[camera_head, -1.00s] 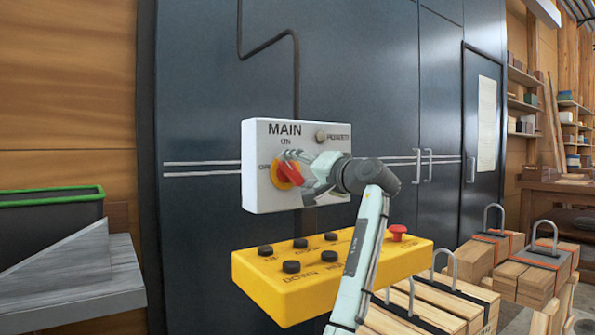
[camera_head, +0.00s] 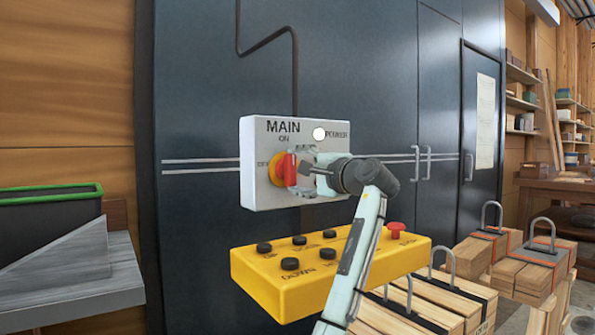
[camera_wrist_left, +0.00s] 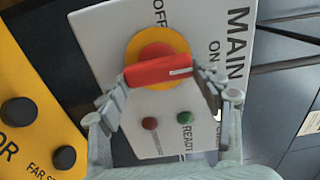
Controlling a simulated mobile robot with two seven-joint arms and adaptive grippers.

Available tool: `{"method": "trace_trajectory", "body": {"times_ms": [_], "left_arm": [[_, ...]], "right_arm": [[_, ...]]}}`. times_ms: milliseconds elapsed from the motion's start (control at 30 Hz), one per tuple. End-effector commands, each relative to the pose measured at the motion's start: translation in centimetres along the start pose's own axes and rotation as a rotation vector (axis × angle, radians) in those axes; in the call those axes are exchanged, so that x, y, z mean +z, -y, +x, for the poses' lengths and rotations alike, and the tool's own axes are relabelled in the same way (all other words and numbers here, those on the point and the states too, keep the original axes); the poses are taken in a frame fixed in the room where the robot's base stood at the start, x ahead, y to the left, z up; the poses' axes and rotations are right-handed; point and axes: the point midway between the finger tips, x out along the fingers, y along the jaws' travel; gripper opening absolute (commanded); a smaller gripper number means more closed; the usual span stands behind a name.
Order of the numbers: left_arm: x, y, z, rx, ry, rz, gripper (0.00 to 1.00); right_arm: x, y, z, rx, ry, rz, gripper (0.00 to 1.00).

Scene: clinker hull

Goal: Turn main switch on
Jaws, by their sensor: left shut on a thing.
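The main switch has a red handle (camera_head: 290,170) on a yellow round base (camera_head: 275,170), on a white panel (camera_head: 256,190) marked MAIN, ON and OFF. The handle stands upright in the head view. In the left wrist view the red handle (camera_wrist_left: 158,71) lies across the picture, its white mark at the end towards the ON label. My left gripper (camera_head: 303,172) is shut on the handle, with a finger at each end of it. The power lamp (camera_head: 319,134) on the panel shows bright white. My right gripper is not in view.
A yellow control box (camera_head: 262,287) with black buttons and a red button (camera_head: 396,227) sits below the panel, under my left arm. Dark cabinet doors (camera_head: 360,80) stand behind. Strapped timber bundles (camera_head: 525,270) lie at right, a grey bench (camera_head: 110,285) at left.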

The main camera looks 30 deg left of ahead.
Motion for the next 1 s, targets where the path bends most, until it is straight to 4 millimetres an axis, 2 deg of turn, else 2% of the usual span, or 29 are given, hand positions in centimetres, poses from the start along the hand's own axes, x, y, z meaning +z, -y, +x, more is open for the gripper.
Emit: {"method": "trace_trajectory", "body": {"times_ms": [567, 600, 700, 733, 1000], "left_arm": [[-0.02, -0.09, -0.01, 0.001, 0.0, 0.032, 0.36], [-0.02, -0.09, -0.02, 0.001, 0.0, 0.032, 0.7], [-0.02, -0.08, -0.02, 0.001, 0.0, 0.031, 0.82], [-0.01, -0.08, -0.01, 0.0, 0.0, 0.03, 0.86], [-0.01, -0.05, -0.02, 0.0, 0.0, 0.029, 0.86]], "right_arm": [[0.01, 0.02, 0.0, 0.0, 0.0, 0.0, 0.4], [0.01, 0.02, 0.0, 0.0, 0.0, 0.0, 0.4], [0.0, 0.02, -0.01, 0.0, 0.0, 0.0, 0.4], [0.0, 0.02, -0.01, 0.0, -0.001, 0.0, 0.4], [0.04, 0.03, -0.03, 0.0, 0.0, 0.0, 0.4]]}}
